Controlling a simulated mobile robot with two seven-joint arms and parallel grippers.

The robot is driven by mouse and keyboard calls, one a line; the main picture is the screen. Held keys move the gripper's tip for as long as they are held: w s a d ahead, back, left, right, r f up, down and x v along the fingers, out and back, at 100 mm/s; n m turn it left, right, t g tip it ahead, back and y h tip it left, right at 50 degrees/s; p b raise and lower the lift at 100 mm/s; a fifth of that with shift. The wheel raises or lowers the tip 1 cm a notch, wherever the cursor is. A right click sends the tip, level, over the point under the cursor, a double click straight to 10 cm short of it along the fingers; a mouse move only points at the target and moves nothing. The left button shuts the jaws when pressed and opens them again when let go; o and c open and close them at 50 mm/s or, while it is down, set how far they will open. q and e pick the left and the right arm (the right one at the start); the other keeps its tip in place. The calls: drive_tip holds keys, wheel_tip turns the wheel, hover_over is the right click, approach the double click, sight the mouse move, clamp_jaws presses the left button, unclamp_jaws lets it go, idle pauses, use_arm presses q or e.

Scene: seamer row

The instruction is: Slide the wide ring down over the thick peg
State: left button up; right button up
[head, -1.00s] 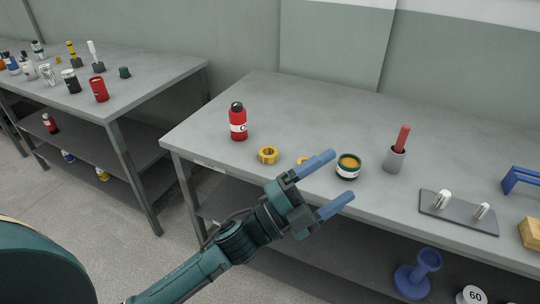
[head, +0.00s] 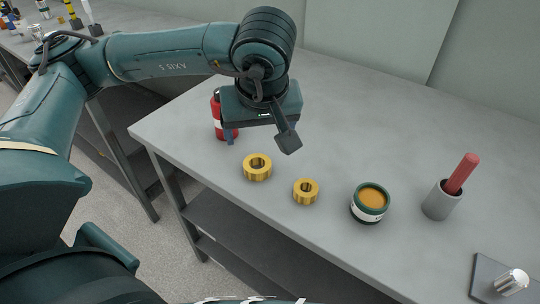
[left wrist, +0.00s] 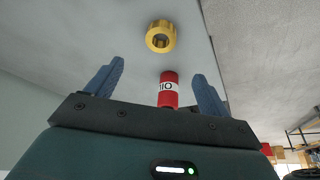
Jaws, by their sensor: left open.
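The wide ring (head: 257,176), yellow and ridged, lies flat on the grey table, left of a smaller yellow ring (head: 306,198). One yellow ring also shows in the left wrist view (left wrist: 160,26), beyond the fingertips. A shiny metal peg (head: 511,282) stands on a dark plate (head: 484,272) at the lower right; the picture edge cuts off the rest of the plate. My left gripper (head: 260,142) is open and points down above the table, just behind the wide ring. Nothing is held in it. My right gripper is not in view.
A red bottle (head: 217,118), partly hidden by my left gripper, also shows between its fingers in the left wrist view (left wrist: 168,96). A green tin (head: 369,213) and a grey cup (head: 440,203) with a red stick (head: 462,173) stand between rings and plate. The table's back is clear.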

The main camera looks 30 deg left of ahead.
use_arm(q)
hover_over(257, 172)
wheel_tip(257, 172, down, 6)
drive_tip(key=shift+f, duration=0.1)
drive_tip(key=shift+d+x, duration=0.2)
drive_tip(key=shift+x, duration=2.8)
drive_tip(key=shift+c, duration=0.4)
drive_tip(key=c, duration=1.1)
